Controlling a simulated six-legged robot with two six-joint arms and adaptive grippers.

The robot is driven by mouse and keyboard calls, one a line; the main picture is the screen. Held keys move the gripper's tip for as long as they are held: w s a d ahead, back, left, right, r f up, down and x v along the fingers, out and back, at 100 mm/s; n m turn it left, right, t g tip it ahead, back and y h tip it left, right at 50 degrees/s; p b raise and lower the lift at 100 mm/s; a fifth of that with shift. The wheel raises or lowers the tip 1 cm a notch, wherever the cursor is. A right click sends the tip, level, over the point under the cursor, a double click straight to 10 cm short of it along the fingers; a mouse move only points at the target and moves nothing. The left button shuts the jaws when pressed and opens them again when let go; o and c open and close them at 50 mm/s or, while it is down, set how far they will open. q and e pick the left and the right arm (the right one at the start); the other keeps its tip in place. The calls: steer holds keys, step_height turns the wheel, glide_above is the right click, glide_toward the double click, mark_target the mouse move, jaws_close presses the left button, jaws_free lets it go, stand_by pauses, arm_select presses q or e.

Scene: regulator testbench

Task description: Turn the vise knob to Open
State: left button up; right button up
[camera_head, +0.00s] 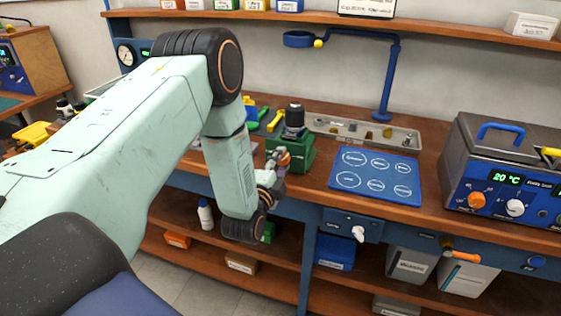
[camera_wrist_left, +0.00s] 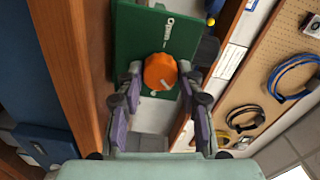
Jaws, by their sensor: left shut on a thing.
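The green vise (camera_head: 290,152) stands at the front edge of the bench, with a dark cylindrical part on top. My right gripper is out of view.
A blue mat (camera_head: 376,197) with white circles lies right of the vise, before a metal tray (camera_head: 330,125). A blue-grey control unit (camera_head: 500,165) stands at the right. A blue curved stand (camera_head: 388,75) rises behind. The lower shelf holds boxes and a white bottle (camera_head: 206,215).

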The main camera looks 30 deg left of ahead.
arm_select(q)
steer(key=n, duration=0.4)
steer(key=shift+w+a+r, duration=0.1)
steer(key=shift+r, duration=0.1)
steer(key=n, duration=0.3)
steer(key=shift+n, duration=0.3)
steer(key=n+b, duration=0.1)
steer(key=n, duration=0.2)
steer(key=shift+n, duration=0.3)
steer(key=n+b, duration=0.1)
steer(key=n, duration=0.2)
steer(key=shift+n, duration=0.3)
steer(key=n+b, duration=0.2)
steer(key=n, duration=0.4)
steer(key=shift+f+b, duration=0.1)
steer(key=shift+b, duration=0.2)
steer(key=n+b, duration=0.2)
steer(key=n, duration=0.3)
steer(key=shift+n+b, duration=0.3)
steer(key=shift+n, duration=0.1)
